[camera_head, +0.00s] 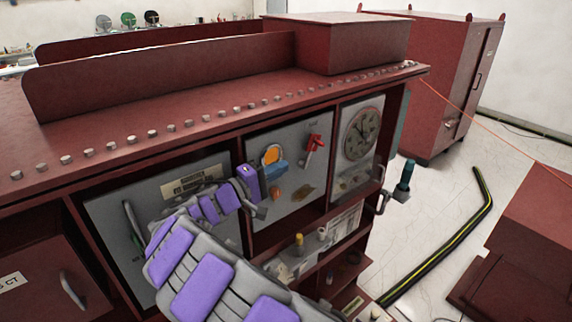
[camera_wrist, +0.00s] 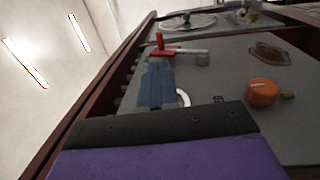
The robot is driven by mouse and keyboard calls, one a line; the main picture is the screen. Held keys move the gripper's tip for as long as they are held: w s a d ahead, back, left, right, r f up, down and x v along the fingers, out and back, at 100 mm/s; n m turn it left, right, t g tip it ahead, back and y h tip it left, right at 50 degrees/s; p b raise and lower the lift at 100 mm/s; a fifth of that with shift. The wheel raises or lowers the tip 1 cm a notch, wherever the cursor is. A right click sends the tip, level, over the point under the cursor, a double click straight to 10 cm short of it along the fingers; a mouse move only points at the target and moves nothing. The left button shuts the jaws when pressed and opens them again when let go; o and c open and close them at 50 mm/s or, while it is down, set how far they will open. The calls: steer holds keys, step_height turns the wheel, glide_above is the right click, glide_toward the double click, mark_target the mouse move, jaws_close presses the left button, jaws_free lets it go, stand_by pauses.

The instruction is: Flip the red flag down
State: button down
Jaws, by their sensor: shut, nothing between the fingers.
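The red flag (camera_head: 315,143) is a small red lever on the grey middle panel of the dark red cabinet, right of an orange disc (camera_head: 272,154). In the wrist view the red flag (camera_wrist: 164,47) stands out from the panel beside a short grey cylinder, just past my fingertips. My gripper (camera_head: 281,166) has blue fingers, shut and empty, in front of the panel below and left of the flag. In the wrist view my gripper (camera_wrist: 157,65) points toward the flag. A small gap shows between them in the head view; contact is not clear in the wrist view.
An orange knob (camera_wrist: 263,92) and a brown plate (camera_wrist: 275,54) are on the same panel. A round gauge (camera_head: 361,132) is on the panel to the right. A shelf below holds a yellow-topped item (camera_head: 299,241). A handle with a teal grip (camera_head: 405,176) sticks out at right.

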steer(key=x, duration=1.2)
steer(key=shift+d, duration=0.1)
steer(key=shift+w+d+g+y+p, duration=0.2)
steer(key=shift+g+y+p, duration=0.1)
steer(key=shift+y+p, duration=0.25)
steer(key=d+g+y+p, duration=0.1)
steer(key=w+d+g+y+p, duration=0.1)
steer(key=y+p, duration=0.1)
steer(key=shift+w+d+f, duration=0.1)
steer(key=shift+w+f, duration=0.05)
steer(key=shift+f, duration=0.05)
steer(key=w+d+f+g+y, duration=0.1)
steer(key=w+d+f, duration=0.1)
steer(key=d+f, duration=0.1)
steer(key=shift+w+d+f+b, duration=0.3)
steer(key=shift+f+b, duration=0.15)
steer(key=shift+f, duration=0.15)
stand_by(0.4)
